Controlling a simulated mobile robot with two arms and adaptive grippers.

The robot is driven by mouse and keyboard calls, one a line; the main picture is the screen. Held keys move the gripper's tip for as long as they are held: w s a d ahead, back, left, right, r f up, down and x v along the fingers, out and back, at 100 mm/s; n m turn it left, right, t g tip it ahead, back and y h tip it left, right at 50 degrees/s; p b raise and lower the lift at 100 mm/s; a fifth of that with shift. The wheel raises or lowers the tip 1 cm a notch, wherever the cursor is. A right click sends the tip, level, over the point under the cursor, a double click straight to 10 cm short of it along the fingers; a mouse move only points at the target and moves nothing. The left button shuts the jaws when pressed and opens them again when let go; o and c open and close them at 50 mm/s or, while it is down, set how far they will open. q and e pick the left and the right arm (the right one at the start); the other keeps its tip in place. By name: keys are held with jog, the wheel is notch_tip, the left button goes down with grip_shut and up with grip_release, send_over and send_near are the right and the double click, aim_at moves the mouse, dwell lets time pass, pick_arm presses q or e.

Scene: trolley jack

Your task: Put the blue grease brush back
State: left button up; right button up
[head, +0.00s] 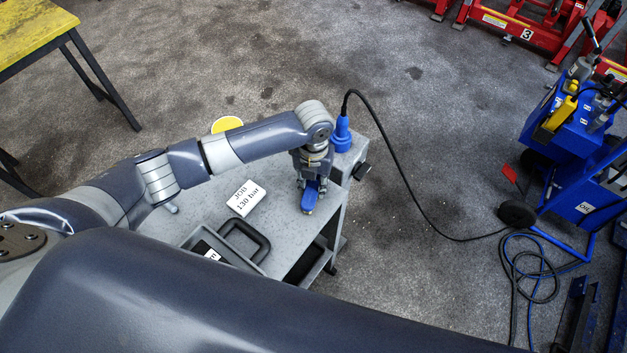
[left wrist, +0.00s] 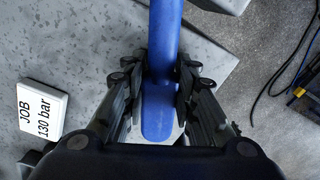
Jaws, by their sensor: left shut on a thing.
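The blue grease brush (head: 309,201) is in my left gripper (head: 313,187), over the right part of the grey trolley top (head: 300,233). In the left wrist view its long blue body (left wrist: 162,50) runs between the two black fingers (left wrist: 160,85), which are shut on it from both sides. Its bristles cannot be made out. I cannot tell whether it touches the trolley top. My right gripper is not in view.
A white "JOB 130 bar" card (head: 246,199) and a grey tray (head: 211,238) with dark contents share the trolley top. A blue connector (head: 342,133) stands at its far right corner; its black cable (head: 399,165) runs to a blue cart (head: 575,150). A yellow round thing (head: 227,124) shows behind my arm.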

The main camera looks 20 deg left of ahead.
pick_arm(q)
jog(key=o, duration=0.6)
jog(key=shift+f, duration=0.1)
jog(key=o, duration=0.4)
jog(key=shift+c, duration=0.2)
jog(key=shift+r, duration=0.4)
notch_tip(320, 180, up, 12)
jog(key=b, duration=0.1)
jog(key=shift+f, duration=0.25)
